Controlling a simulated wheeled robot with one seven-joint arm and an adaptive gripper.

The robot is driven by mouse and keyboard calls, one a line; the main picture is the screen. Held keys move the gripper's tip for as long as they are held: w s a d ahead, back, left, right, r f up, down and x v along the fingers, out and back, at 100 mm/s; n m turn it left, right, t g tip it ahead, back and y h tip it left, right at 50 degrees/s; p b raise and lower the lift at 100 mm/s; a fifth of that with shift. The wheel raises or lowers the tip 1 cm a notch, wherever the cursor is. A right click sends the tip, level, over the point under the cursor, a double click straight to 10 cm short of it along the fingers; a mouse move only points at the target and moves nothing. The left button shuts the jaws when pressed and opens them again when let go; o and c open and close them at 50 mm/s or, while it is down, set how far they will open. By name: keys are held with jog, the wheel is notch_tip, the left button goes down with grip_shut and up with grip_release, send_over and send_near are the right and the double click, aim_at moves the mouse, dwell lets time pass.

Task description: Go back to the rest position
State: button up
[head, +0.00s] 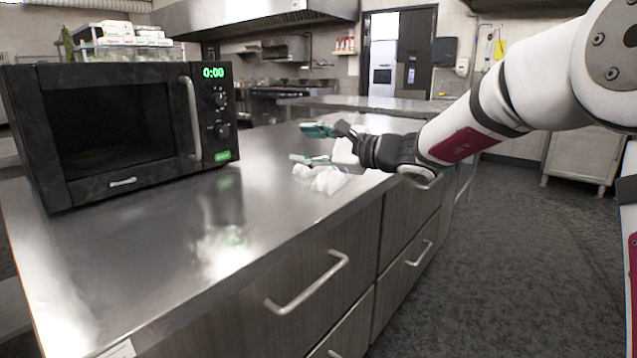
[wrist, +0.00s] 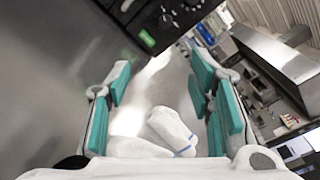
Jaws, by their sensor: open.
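My gripper (head: 313,145) is over the far part of the steel counter (head: 250,195), near its right edge, at the end of my outstretched arm. In the wrist view its two teal-padded fingers stand wide apart, and the gripper (wrist: 160,78) is open. A white rounded thing (head: 325,180) sits on the counter just below the gripper in the head view. In the wrist view a white thing with a thin blue line (wrist: 172,130) shows between the fingers, low in the picture. I cannot tell whether the fingers touch it.
A black microwave (head: 205,140) with its door shut and a green 0:00 display stands on the counter at left. Drawers with bar handles (head: 308,283) line the counter front. Another steel counter (head: 375,103) lies behind. The dark floor at right is clear.

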jog(key=s+f+n+g+h, duration=0.3)
jog(key=s+n+g, duration=0.55)
jog(key=s, duration=1.55)
jog(key=s+d+f+n+g+h, duration=0.1)
jog(key=s+d+f+n+h, duration=0.4)
jog(key=s+d, duration=0.7)
jog(key=s+d+f+n+g+h, duration=0.15)
jog(key=s+d+f+h, duration=0.65)
jog(key=s, duration=0.8)
notch_tip(320, 180, up, 32)
jog(key=d+t+y+p, duration=0.1)
jog(key=t+p, duration=0.4)
jog(key=p, duration=2.4)
jog(key=shift+f+n+y, duration=0.2)
jog(key=shift+n+y, duration=0.2)
jog(key=shift+y, duration=0.1)
jog(key=shift+d, duration=0.1)
